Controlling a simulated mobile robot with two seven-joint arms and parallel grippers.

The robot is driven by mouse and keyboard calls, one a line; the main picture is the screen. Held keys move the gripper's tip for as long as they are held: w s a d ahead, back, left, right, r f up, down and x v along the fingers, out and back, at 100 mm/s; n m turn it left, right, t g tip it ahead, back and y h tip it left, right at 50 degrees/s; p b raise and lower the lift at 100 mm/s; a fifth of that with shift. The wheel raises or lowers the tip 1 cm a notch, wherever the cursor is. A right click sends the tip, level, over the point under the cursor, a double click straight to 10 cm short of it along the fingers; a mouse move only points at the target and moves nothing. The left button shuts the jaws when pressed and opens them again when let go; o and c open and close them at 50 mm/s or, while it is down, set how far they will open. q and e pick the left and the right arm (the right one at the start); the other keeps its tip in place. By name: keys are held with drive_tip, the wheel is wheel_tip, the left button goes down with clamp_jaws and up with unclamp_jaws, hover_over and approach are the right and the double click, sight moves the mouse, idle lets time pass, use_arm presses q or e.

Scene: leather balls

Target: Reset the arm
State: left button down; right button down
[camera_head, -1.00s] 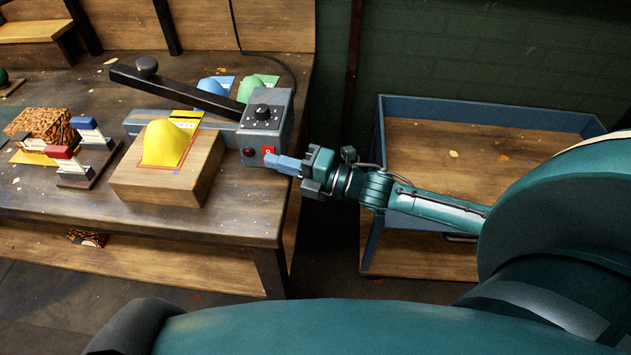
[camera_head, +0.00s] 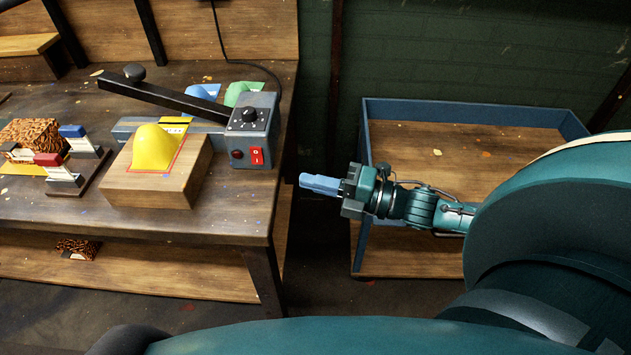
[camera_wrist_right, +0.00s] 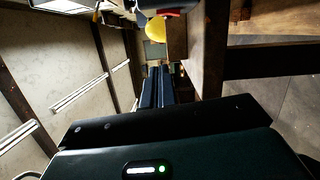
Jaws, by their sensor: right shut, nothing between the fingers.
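My right gripper (camera_head: 320,184) is shut and empty. In the head view it points left, in the gap between the workbench and the blue-sided cart, apart from both. Its two blue fingers lie together in the right wrist view (camera_wrist_right: 157,88). To its left on the bench is the grey machine box (camera_head: 252,130) with a black dial, a round red button and a red switch. A long black lever arm (camera_head: 170,96) reaches left from it. My left gripper does not show.
The workbench (camera_head: 60,222) carries a wooden block (camera_head: 190,175) with a yellow dome (camera_head: 153,148), stamp-like tools (camera_head: 65,170), and blue (camera_head: 205,91) and green (camera_head: 236,92) pieces. The blue-sided cart (camera_head: 470,110) stands at right, its top largely bare.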

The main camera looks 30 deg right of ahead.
idle(0.5)
drive_tip(key=s+a+f+m+g+h+p, duration=0.1)
drive_tip(key=s+a+f+m+h, duration=0.3)
drive_tip(key=m, duration=0.8)
drive_tip(key=s+a+f+m+g+h+p, duration=0.2)
drive_tip(key=s+a+f+m+h, duration=0.3)
drive_tip(key=m, duration=0.7)
wheel_tip(320, 180, down, 4)
drive_tip(key=shift+s+f+m, duration=0.25)
drive_tip(key=shift+s+m, duration=0.15)
drive_tip(key=shift+s, duration=0.65)
